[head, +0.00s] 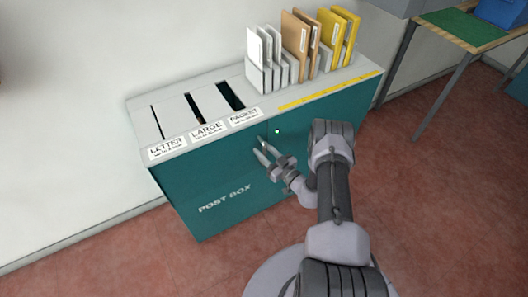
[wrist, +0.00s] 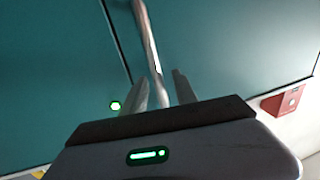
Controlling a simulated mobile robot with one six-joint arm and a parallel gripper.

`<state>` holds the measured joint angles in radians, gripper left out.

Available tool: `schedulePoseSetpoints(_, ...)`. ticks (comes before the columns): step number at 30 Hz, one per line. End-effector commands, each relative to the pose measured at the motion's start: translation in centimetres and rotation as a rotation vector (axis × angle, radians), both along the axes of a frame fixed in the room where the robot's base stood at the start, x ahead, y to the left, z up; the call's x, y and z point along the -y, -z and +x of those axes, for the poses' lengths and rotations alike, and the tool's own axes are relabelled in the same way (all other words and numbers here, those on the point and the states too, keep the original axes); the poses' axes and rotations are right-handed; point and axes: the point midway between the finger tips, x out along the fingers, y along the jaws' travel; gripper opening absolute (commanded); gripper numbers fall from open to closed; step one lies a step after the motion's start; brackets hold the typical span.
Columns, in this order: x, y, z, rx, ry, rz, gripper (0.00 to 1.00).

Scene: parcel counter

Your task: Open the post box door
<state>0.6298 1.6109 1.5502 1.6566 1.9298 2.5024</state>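The teal post box (head: 215,190) stands against the wall, with "POST BOX" lettered on its front. In the wrist view its teal front (wrist: 215,35) fills most of the picture, and a thin dark seam shows beside a metal bar handle (wrist: 147,38). The front looks flush, with no visible gap. My gripper (head: 262,149) is open in front of the box's upper front. In the wrist view my gripper (wrist: 160,85) has its fingers apart, one on each side of the handle in the picture. I cannot tell whether they touch it.
The box top has LETTER, LARGE and PACKET slots (head: 195,108). A rack (head: 265,78) of white, brown and yellow envelopes stands on it. A green light (wrist: 115,105) is on the front. A table (head: 452,25) stands at right. A red wall box (wrist: 285,100) shows in the wrist view.

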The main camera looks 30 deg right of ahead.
Motion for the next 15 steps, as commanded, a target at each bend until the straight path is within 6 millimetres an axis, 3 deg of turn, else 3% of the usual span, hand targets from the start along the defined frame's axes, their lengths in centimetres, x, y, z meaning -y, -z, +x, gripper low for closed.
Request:
schedulePoseSetpoints(2,0.00,0.00,-0.02,0.000,0.000,0.000,0.30)
schedulePoseSetpoints(6,0.00,0.01,-0.04,0.000,0.000,0.000,0.03)
schedulePoseSetpoints(7,0.00,0.01,-0.04,0.000,0.000,0.000,0.00)
schedulePoseSetpoints(15,-0.02,0.03,-0.06,-0.001,-0.001,0.000,0.00)
